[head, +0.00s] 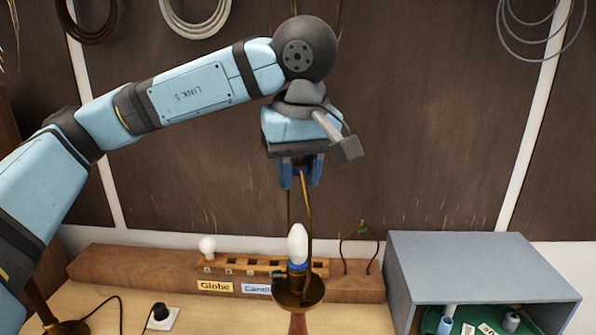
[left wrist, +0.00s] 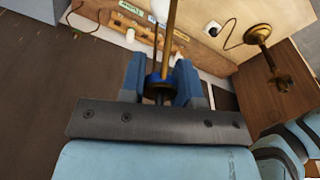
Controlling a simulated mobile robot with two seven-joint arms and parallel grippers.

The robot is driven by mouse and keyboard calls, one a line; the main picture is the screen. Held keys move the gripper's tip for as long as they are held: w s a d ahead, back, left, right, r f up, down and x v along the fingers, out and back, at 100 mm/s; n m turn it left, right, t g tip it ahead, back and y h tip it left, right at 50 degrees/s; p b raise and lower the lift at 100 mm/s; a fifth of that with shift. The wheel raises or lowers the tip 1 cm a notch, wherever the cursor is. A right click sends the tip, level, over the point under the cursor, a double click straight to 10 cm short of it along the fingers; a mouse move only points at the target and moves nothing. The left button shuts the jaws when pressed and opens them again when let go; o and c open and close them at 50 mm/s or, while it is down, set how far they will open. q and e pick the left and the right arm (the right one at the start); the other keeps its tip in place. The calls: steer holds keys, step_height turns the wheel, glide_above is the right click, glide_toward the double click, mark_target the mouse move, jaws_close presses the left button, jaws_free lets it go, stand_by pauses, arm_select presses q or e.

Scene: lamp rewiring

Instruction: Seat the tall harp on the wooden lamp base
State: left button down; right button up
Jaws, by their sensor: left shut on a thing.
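The tall harp (head: 308,212) is a slim brass loop hanging upright from my left gripper (head: 301,182). The gripper is shut on its top, and its brass rods also show between the fingers in the left wrist view (left wrist: 170,40). The harp's legs reach down on either side of the white candle bulb (head: 297,243) in the lamp base. The base's brass dish (head: 313,292) and wooden stem (head: 298,326) show below. Whether the leg ends touch the base is hidden around the socket. My right gripper is not in view.
A wooden rack (head: 130,266) with a globe bulb (head: 207,246) and a smaller harp (head: 375,250) stands behind. A grey box (head: 470,262) with a green tray (head: 490,318) is at the right. A black plug (head: 160,311) is at the left.

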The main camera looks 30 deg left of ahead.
arm_select(q)
steer(key=c, duration=0.8)
jaws_free()
steer(key=shift+r, duration=0.25)
steer(key=shift+s+d+r, duration=0.25)
steer(key=shift+r, duration=1.95)
steer(key=shift+s+d+r, duration=0.25)
steer(key=shift+d+r, duration=0.05)
steer(key=shift+r, duration=1.9)
steer(key=shift+s+d+r, duration=0.25)
steer(key=shift+r, duration=1.95)
